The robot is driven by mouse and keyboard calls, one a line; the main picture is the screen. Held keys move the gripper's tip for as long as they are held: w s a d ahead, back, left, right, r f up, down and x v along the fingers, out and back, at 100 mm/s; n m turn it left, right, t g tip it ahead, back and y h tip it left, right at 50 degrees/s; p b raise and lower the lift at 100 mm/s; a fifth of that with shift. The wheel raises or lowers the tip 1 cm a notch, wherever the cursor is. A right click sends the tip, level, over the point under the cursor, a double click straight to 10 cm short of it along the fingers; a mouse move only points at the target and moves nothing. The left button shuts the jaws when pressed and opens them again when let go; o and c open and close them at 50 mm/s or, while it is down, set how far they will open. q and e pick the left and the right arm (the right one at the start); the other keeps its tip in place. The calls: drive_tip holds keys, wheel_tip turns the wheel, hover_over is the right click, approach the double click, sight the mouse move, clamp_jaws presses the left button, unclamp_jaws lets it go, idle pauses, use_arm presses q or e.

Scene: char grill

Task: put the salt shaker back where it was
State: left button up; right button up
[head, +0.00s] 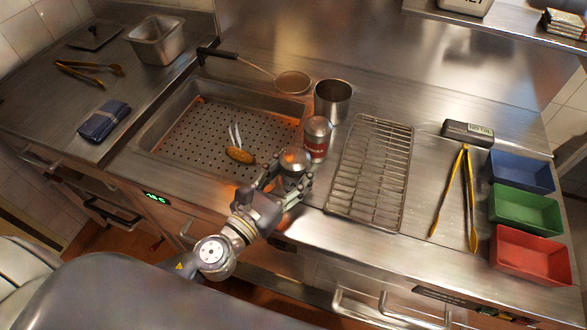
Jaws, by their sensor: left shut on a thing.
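My left gripper (288,178) is shut on the salt shaker (295,160) near the front edge of the counter. Only the shaker's rounded metal top shows clearly; its body is mostly hidden by the fingers. I cannot tell whether its base touches the counter. A similar metal-topped shaker with a red label (317,139) stands just behind and to the right of it. My right gripper is out of view.
A perforated grill pan (195,135) with a browned food piece (240,155) lies left. A steel cup (332,101) stands behind the shakers. A wire rack (371,172) lies right, then yellow tongs (466,190) and blue (521,172), green (525,211) and red (531,256) trays.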

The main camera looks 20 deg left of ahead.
use_arm(q)
drive_tip(key=o, duration=1.2)
drive_tip(key=shift+f, duration=0.1)
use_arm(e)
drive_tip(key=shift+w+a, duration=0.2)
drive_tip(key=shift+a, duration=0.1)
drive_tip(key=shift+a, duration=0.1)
use_arm(q)
drive_tip(key=shift+s, duration=0.15)
drive_tip(key=b+v, duration=0.4)
drive_tip(key=v, duration=0.5)
drive_tip(key=shift+s+a, duration=0.1)
drive_tip(key=shift+s, duration=0.2)
drive_tip(key=shift+b+v, duration=0.65)
drive_tip(key=shift+v, duration=0.45)
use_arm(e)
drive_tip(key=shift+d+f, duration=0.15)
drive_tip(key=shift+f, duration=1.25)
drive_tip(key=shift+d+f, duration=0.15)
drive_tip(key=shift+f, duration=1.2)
use_arm(q)
drive_tip(key=shift+r, duration=0.25)
